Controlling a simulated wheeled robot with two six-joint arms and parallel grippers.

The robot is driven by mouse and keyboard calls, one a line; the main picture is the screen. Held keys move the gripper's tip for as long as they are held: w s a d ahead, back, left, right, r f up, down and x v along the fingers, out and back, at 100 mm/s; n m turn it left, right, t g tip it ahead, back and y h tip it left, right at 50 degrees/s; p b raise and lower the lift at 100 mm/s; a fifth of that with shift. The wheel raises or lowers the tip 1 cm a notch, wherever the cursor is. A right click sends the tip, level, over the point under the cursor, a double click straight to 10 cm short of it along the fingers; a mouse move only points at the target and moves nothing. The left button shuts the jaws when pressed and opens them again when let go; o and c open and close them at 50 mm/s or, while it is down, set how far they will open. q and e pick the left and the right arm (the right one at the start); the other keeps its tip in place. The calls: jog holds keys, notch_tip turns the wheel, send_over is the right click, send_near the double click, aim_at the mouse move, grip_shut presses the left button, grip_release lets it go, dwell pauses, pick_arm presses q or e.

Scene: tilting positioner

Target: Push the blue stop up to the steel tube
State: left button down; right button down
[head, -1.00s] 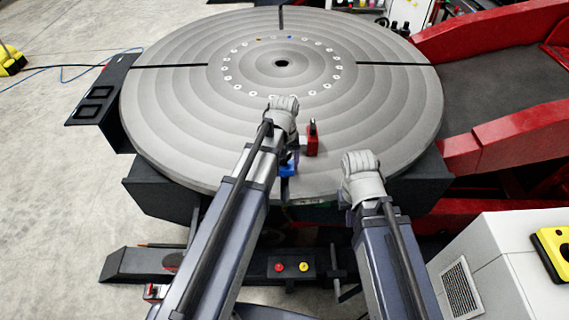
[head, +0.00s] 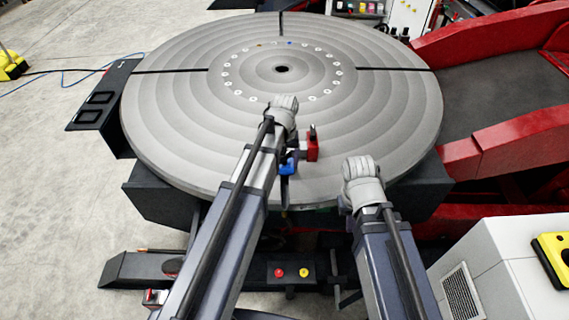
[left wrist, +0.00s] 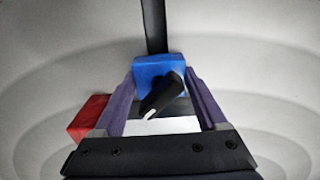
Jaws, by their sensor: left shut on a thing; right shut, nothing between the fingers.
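The blue stop (head: 289,164) sits near the front edge of the round grey table, partly hidden by my left arm. In the left wrist view the blue stop (left wrist: 152,67) has a black lever on top and lies between the two purple fingers of my left gripper (left wrist: 160,80), shut on it. A black slot runs on beyond the stop. I cannot make out the steel tube in either view. My right gripper (head: 350,203) is in front of the table's near edge, its fingers mostly hidden by the wrist.
A red block (head: 312,148) with a black top stands just right of the blue stop; it also shows in the left wrist view (left wrist: 88,117). The round table (head: 180,120) has dark radial slots and a ring of pale holes. A white cabinet (head: 500,265) stands at the lower right.

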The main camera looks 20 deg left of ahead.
pick_arm(q)
jog(key=shift+w+a, duration=0.25)
jog(key=shift+w, duration=0.6)
dwell(0.3)
jog(key=shift+w+a, duration=0.1)
jog(key=shift+w, duration=0.25)
jog(key=shift+w, duration=0.1)
grip_release()
dwell(0.4)
notch_tip(320, 180, up, 7)
jog(key=p, duration=0.7)
dwell(0.6)
